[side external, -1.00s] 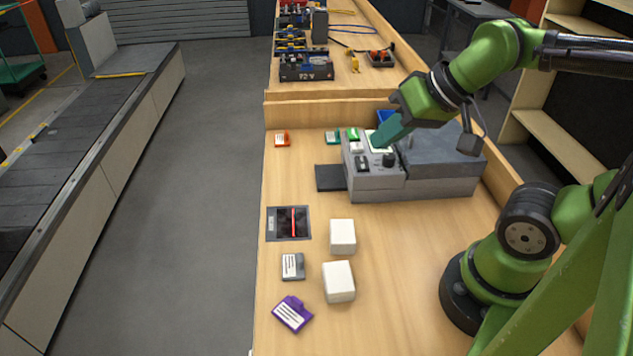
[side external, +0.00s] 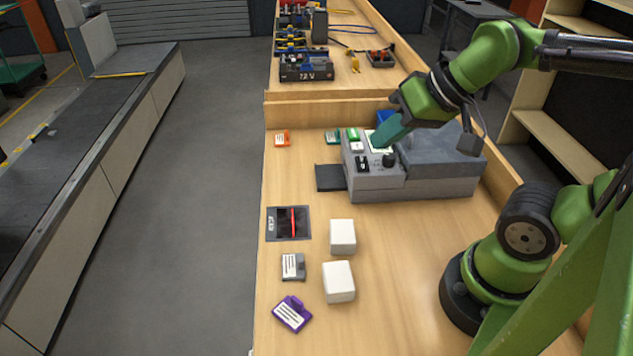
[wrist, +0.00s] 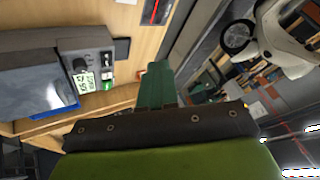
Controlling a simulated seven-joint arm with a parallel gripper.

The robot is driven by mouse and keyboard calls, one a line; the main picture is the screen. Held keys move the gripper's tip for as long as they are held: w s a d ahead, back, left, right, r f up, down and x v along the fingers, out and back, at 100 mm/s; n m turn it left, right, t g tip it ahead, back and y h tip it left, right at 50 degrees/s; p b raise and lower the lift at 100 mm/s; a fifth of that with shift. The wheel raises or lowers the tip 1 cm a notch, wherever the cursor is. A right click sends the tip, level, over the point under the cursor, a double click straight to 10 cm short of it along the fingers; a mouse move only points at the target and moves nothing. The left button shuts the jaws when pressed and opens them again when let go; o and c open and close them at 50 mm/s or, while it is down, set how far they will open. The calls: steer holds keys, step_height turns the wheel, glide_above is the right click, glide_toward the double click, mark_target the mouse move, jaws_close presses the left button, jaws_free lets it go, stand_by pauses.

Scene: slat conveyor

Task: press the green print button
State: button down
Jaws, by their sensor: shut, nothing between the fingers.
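The grey label printer (side external: 375,178) stands on the bench, with a sloped control panel. The green print button (side external: 353,134) is at the panel's upper left corner, above a white button (side external: 357,147). A pale green screen (side external: 378,149) and a black knob (side external: 389,160) are to the right. My gripper (side external: 376,142) is shut and empty, with its teal fingers angled down over the screen, right of the green button. The fingertips look apart from the button; whether they touch the panel I cannot tell. The wrist view shows the shut fingers (wrist: 157,68), with the printer (wrist: 35,50) to their left.
Orange (side external: 282,139), teal (side external: 332,137), grey (side external: 293,266) and purple (side external: 292,313) tags lie on the bench. Two white blocks (side external: 342,236) and a dark tray with a red strip (side external: 276,223) are in front of the printer. A conveyor (side external: 75,150) runs at left.

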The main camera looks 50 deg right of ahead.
steer(key=shift+d, duration=0.1)
stand_by(0.3)
steer(key=m+t+y, duration=0.1)
steer(key=m+y, duration=0.1)
steer(key=m, duration=1.6)
glide_above(357, 134)
step_height(357, 134, down, 4)
steer(key=shift+f, duration=0.2)
steer(key=shift+f, duration=0.15)
steer(key=shift+f, duration=4.3)
steer(key=shift+f, duration=0.1)
